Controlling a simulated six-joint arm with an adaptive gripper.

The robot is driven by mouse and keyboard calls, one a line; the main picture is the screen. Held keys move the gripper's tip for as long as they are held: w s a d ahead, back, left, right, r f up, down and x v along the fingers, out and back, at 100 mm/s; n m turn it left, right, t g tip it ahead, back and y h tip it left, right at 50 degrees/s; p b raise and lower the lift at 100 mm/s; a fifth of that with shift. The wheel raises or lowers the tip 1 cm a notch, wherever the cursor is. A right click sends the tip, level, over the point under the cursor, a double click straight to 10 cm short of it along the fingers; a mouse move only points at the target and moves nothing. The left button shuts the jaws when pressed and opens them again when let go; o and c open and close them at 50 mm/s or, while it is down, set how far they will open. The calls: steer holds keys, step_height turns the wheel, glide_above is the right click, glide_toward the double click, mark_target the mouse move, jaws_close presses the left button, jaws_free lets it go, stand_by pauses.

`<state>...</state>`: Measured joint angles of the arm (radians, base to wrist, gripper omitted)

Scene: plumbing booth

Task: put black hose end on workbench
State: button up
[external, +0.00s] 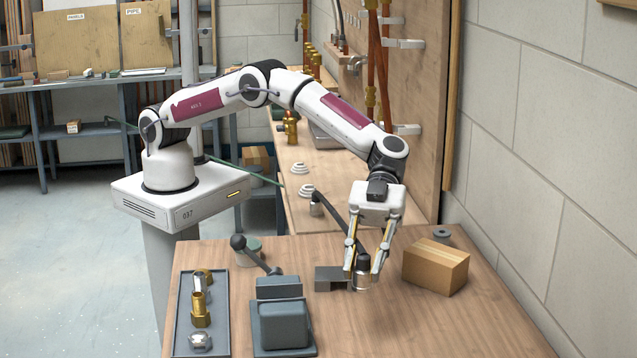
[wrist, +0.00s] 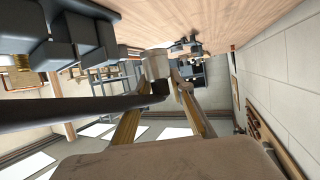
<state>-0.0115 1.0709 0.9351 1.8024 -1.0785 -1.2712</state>
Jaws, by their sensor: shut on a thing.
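My gripper (external: 365,272) is shut on the black hose end, low over the front workbench (external: 400,325). The black hose (external: 340,217) slants down from the upper left to between the fingers. Its end has a silver metal fitting (external: 361,281) pointing down; I cannot tell whether it touches the wood. In the wrist view the pale fitting (wrist: 156,65) shows between the fingertips, and the black hose (wrist: 70,113) runs off to the left. The hose's far part is hidden in the wrist view.
A dark grey block (external: 331,279) lies just left of the fitting. A grey bench tool with a lever (external: 281,318) and a tray (external: 223,335) of brass and steel fittings are further left. A cardboard box (external: 436,267) stands right. The bench's front right is clear.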

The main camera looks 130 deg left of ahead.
steer(key=shift+f, duration=3.1)
steer(key=shift+f, duration=1.9)
steer(key=shift+f, duration=0.1)
steer(key=o, duration=1.1)
steer(key=shift+o, duration=0.2)
